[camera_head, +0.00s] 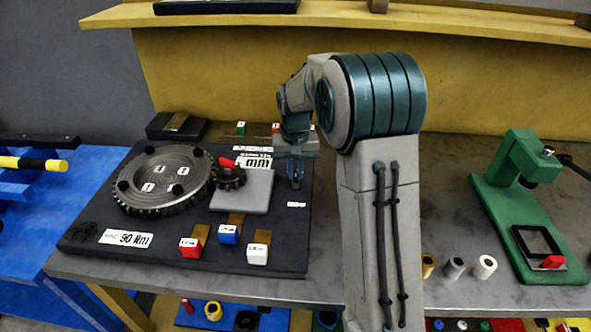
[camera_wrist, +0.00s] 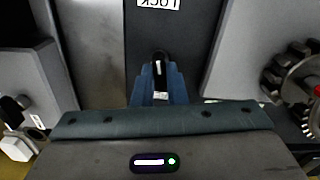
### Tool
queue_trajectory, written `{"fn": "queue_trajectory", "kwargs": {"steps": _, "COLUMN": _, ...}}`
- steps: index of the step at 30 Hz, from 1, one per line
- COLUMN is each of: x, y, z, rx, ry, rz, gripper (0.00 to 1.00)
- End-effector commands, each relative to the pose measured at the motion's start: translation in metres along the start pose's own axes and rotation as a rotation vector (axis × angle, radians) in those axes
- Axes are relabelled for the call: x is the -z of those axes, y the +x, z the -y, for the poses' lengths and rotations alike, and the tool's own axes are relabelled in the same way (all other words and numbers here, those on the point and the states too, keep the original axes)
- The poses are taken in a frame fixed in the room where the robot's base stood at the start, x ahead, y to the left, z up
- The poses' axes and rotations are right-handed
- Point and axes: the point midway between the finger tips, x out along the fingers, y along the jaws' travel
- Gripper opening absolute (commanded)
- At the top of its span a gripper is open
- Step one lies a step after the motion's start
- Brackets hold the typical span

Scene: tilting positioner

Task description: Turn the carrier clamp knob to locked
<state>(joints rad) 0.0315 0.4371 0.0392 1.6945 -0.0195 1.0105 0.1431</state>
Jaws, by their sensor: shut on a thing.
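The carrier clamp knob (camera_wrist: 159,58) is a small black knob with a white pointer mark, upright in the wrist view. My gripper (camera_wrist: 160,84) has its blue fingers closed around it, and they hide its lower part. A white label reading LOCK (camera_wrist: 158,3), upside down, lies beyond the knob at the top edge of the wrist view. In the head view my gripper (camera_head: 296,180) points down at the right part of the dark positioner board (camera_head: 190,258). The knob cannot be made out there.
A large gear (camera_head: 165,180), a small gear (camera_head: 229,177) on a grey block and red, blue and white blocks sit left of my gripper. A green press (camera_head: 525,170) and several small cylinders stand on the right. A yellow shelf (camera_head: 200,14) hangs above.

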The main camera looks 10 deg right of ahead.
Motion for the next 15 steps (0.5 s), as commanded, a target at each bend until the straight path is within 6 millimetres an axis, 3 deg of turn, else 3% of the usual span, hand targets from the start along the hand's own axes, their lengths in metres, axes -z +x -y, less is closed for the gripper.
{"fn": "queue_trajectory", "kwargs": {"steps": 15, "x": 0.0002, "y": -0.0006, "z": 0.0007, "rx": 0.001, "ry": 0.193, "rz": -0.001, "gripper": 0.00}}
